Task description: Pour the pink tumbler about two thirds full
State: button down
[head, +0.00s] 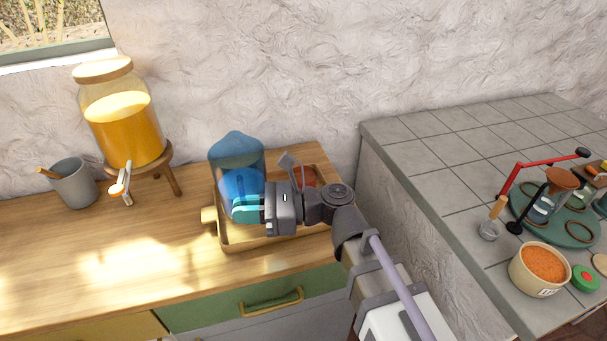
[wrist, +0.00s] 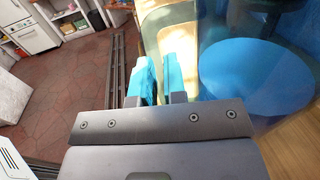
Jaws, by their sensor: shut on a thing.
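A clear blue-tinted jug (head: 237,150) with blue liquid inside stands in or just above a wooden tray (head: 237,244); which one I cannot tell. It also fills the right of the wrist view, where its blue liquid (wrist: 262,75) shows as a level disc. My gripper (head: 248,204) is at the jug's front right side, its teal fingers (wrist: 160,78) close together and shut on part of the jug; the gripped part is mostly hidden. A reddish-pink vessel (head: 304,175), possibly the pink tumbler, is partly hidden behind my gripper at the tray's right end; its fill cannot be seen.
A glass dispenser (head: 128,130) of orange liquid on a wooden stand and a grey mug (head: 75,186) stand at the left. The wooden counter (head: 90,265) is clear in front of them. At right, a raised tiled counter (head: 430,145) holds a coffee set and an orange-filled tub (head: 541,268).

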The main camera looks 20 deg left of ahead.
jog(key=w+a+v, duration=0.1)
jog(key=w+v, duration=0.1)
jog(key=v, duration=1.3)
jog(key=shift+r, duration=0.25)
jog(key=shift+w+d, duration=0.15)
jog(key=shift+w, duration=0.05)
